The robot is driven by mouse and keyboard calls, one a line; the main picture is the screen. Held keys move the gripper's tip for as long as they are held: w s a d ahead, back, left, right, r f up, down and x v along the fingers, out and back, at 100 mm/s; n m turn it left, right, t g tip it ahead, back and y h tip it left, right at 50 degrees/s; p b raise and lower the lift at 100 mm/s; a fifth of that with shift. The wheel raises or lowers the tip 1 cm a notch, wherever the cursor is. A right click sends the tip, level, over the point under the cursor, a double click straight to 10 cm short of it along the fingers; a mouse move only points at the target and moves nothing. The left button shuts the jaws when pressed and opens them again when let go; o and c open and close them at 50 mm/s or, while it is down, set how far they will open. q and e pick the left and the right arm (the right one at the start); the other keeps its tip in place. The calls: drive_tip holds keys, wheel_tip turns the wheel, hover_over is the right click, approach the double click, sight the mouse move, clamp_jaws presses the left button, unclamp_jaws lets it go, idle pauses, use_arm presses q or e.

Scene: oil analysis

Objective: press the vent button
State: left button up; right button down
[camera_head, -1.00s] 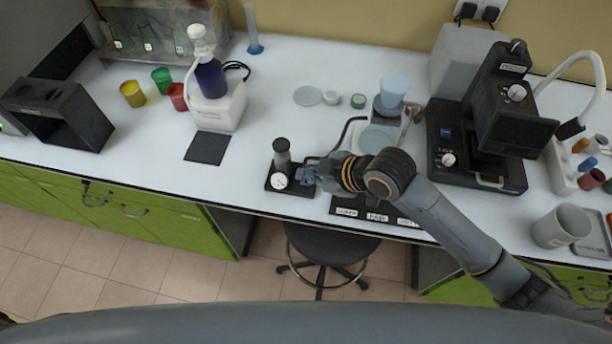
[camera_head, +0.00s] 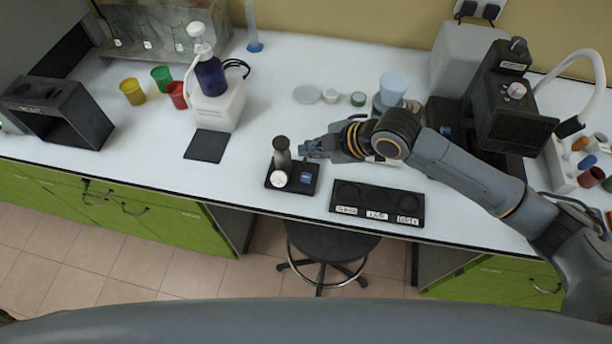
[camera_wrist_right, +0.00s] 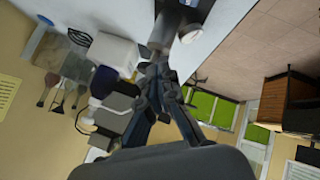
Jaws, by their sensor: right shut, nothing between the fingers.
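A small black-based device (camera_head: 278,187) stands near the front edge of the bench. It has an upright grey cylinder (camera_head: 282,155), a round white dial (camera_head: 278,180) and a blue square (camera_head: 306,178) on its base. I cannot read a vent label on the blue square. My right gripper (camera_head: 308,150) is shut and empty, just right of the cylinder and behind the blue square. I cannot tell whether it touches the cylinder. In the right wrist view the closed fingertips (camera_wrist_right: 158,66) point toward the cylinder (camera_wrist_right: 164,30). My left gripper is not in view.
A black tray with three labels (camera_head: 377,203) lies right of the device. A pump bottle (camera_head: 210,75) on a white unit stands back left, with a dark pad (camera_head: 207,146) before it. A black machine (camera_head: 505,110) stands right, behind my arm. A stool (camera_head: 333,240) is below.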

drive_tip(key=b, duration=0.6)
hover_over(309, 179)
wheel_tip(309, 179, down, 7)
drive_tip(key=shift+r, duration=0.15)
drive_tip(key=shift+f+b, duration=0.4)
drive_tip(key=shift+f, duration=0.45)
drive_tip(key=shift+f, duration=0.45)
drive_tip(key=shift+f+b, duration=0.3)
drive_tip(key=shift+f, duration=0.15)
idle(0.7)
idle(0.3)
drive_tip(key=shift+r+p, duration=0.9)
drive_tip(key=shift+p, duration=0.1)
